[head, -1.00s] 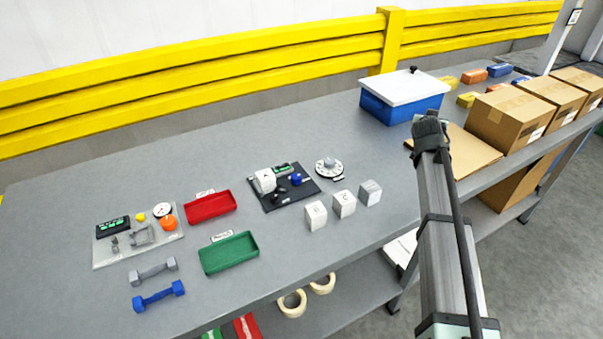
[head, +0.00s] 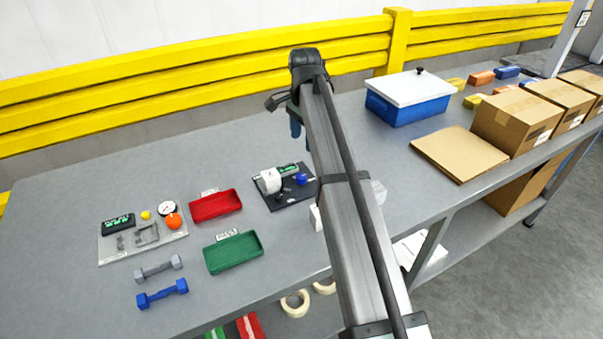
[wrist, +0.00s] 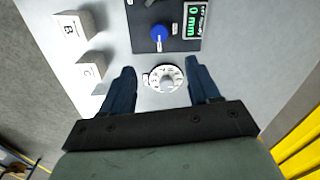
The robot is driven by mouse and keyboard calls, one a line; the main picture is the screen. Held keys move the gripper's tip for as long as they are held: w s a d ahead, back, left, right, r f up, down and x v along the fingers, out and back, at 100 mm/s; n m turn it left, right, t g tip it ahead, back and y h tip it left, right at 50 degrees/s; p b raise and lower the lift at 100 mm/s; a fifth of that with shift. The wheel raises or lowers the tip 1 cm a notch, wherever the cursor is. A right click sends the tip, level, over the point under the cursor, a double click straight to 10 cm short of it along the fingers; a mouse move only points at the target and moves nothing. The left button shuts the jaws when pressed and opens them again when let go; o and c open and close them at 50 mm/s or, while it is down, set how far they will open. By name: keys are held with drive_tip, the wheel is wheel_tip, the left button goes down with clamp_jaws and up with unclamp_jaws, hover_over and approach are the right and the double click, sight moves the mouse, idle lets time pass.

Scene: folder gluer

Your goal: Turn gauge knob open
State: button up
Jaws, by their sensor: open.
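My gripper (wrist: 160,68) is open and empty, its two blue fingers above the round white dial (wrist: 152,70) with a pale grey knob (wrist: 166,82) in its middle. The dial shows between the fingers; I cannot tell the height gap. Beyond it, a black board (wrist: 143,42) carries a blue knob (wrist: 158,33) and a display reading 0 mm (wrist: 195,20). In the head view my gripper (head: 296,128) is partly hidden by my arm, which also hides the dial. The blue knob (head: 302,179) shows there, as do a white gauge (head: 166,208) and orange knob (head: 174,221) on the left panel.
White lettered blocks (wrist: 78,26) stand near the dial. Red (head: 215,206) and green (head: 233,252) trays and dumbbells (head: 162,294) lie to the left. A blue bin (head: 408,108) and cartons (head: 515,122) stand to the right. A yellow rail (head: 240,85) runs behind the table.

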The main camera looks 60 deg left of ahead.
sight(301, 176)
drive_tip(key=f, duration=1.3)
drive_tip(key=shift+s+a+f, duration=0.15)
drive_tip(key=shift+s+f, duration=0.05)
drive_tip(key=shift+f, duration=0.15)
drive_tip(key=c, duration=1)
